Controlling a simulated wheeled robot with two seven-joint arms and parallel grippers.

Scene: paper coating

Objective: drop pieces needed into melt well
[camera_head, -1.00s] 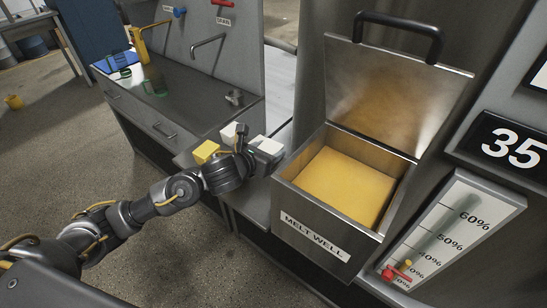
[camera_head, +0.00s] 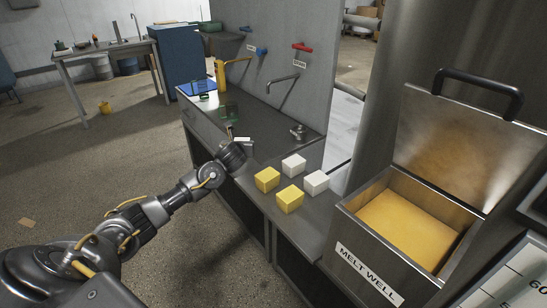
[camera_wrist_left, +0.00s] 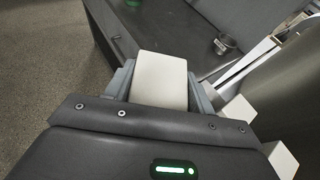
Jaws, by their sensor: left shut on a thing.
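My left gripper (camera_head: 238,142) is shut on a white block (camera_wrist_left: 159,80), held between its fingers over the counter. The held block is mostly hidden by the gripper in the head view. Two yellow blocks (camera_head: 267,179) (camera_head: 290,199) and two white blocks (camera_head: 294,165) (camera_head: 316,182) stand grouped on the counter, right of my gripper. The melt well (camera_head: 345,215) is an open metal box at the right, with yellow material (camera_head: 408,232) inside and its lid (camera_head: 455,150) raised. My right gripper is out of view.
A percentage gauge (camera_head: 510,280) is at the lower right. Open floor lies to the left.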

